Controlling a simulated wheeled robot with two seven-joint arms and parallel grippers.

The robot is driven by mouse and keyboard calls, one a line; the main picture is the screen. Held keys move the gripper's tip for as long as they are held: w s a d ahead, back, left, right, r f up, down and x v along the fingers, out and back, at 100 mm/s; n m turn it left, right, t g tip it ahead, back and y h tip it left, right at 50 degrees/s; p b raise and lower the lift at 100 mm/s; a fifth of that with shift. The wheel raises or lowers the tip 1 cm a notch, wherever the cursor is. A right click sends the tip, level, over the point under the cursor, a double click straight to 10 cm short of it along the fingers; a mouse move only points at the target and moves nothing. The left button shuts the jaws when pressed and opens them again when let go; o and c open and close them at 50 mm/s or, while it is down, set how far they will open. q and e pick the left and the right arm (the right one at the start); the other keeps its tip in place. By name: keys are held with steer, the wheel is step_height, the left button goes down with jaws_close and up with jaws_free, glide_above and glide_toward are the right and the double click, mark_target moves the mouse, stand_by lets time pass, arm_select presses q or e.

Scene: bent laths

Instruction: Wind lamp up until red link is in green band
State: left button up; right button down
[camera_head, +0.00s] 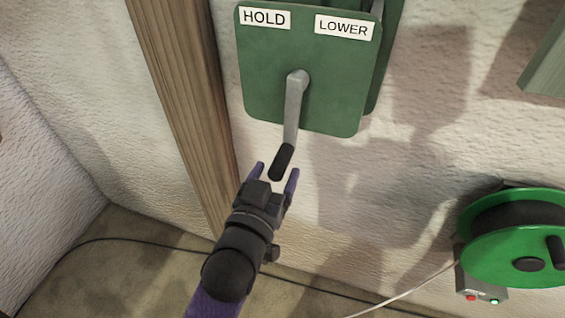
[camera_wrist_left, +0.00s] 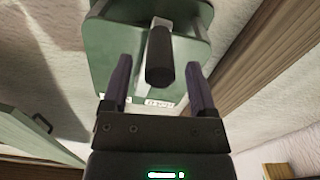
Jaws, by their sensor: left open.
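A green winch plate (camera_head: 265,95) with HOLD and LOWER labels is on the wall. Its grey crank arm (camera_head: 293,110) hangs down from the hub, and a black handle (camera_head: 281,162) is at its lower end. My left gripper (camera_head: 277,172) is open, with its purple fingers just below and to either side of the handle's lower end. In the left wrist view the handle (camera_wrist_left: 160,58) shows between and beyond the two fingers (camera_wrist_left: 160,85); I cannot tell whether they touch it. The lamp, the red link and the green band are not in view. My right gripper is not in view.
A wooden post (camera_head: 185,90) runs up the wall left of the plate. A green cable reel (camera_head: 515,240) with a small button box (camera_head: 481,291) is at the lower right. A dark cable (camera_head: 135,240) lies along the floor. The wall between plate and reel is clear.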

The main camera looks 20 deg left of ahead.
mark_target(281, 162)
arm_select(q)
steer(key=shift+w, duration=1.75)
steer(key=shift+d, duration=0.1)
jaws_close()
